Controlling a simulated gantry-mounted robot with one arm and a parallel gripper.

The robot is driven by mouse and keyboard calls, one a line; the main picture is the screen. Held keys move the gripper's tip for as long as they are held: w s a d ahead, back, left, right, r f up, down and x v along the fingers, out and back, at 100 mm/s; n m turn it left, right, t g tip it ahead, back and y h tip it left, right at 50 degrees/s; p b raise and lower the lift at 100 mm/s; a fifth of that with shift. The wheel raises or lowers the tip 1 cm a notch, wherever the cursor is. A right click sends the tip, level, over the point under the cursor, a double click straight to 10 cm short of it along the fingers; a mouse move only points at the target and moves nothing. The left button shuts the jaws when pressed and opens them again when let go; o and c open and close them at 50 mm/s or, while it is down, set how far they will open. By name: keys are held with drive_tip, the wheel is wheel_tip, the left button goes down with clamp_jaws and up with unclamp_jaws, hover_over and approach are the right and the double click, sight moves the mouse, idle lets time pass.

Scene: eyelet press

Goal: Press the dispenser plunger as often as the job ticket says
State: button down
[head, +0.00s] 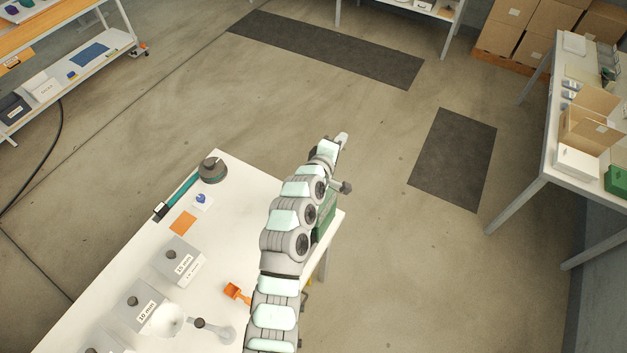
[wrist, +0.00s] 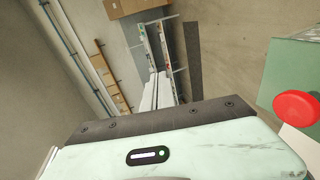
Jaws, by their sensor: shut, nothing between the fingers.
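Grey boxes with dark round knobs on top stand on the white table. One (head: 179,262) has a label that looks like 15 mm, another (head: 141,304) reads 10 mm. I cannot tell which is the dispenser. In the wrist view a red round knob (wrist: 297,104) shows at the right, by a green block (wrist: 293,68). A green body (head: 326,214) also shows in the head view, partly hidden behind my arm. My gripper (head: 343,140) is shut and empty, out past the table's far right corner. Its fingers (wrist: 157,90) also show in the wrist view. I cannot make out a job ticket.
The white table (head: 115,255) also bears a teal-handled tool (head: 183,192), an orange square (head: 183,222), a white card with a blue mark (head: 202,201), a white bowl (head: 166,320) and an orange brush-like thing (head: 236,291).

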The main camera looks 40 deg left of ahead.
drive_tip(key=s+a+r+n+g+h, duration=0.1)
drive_tip(key=s+n+g+h, duration=0.2)
drive_tip(key=s, duration=0.7)
drive_tip(key=g+h, duration=0.2)
drive_tip(key=h, duration=0.1)
drive_tip(key=shift+s+a+r+n, duration=0.2)
drive_tip(key=shift+a+n, duration=0.2)
drive_tip(key=shift+f, duration=0.15)
wheel_tip(320, 180, down, 7)
drive_tip(key=b, duration=0.6)
drive_tip(key=shift+r, duration=0.2)
drive_tip(key=shift+f, duration=0.95)
drive_tip(key=shift+f, duration=0.1)
drive_tip(key=shift+f+p, duration=0.35)
drive_tip(key=shift+p, duration=0.1)
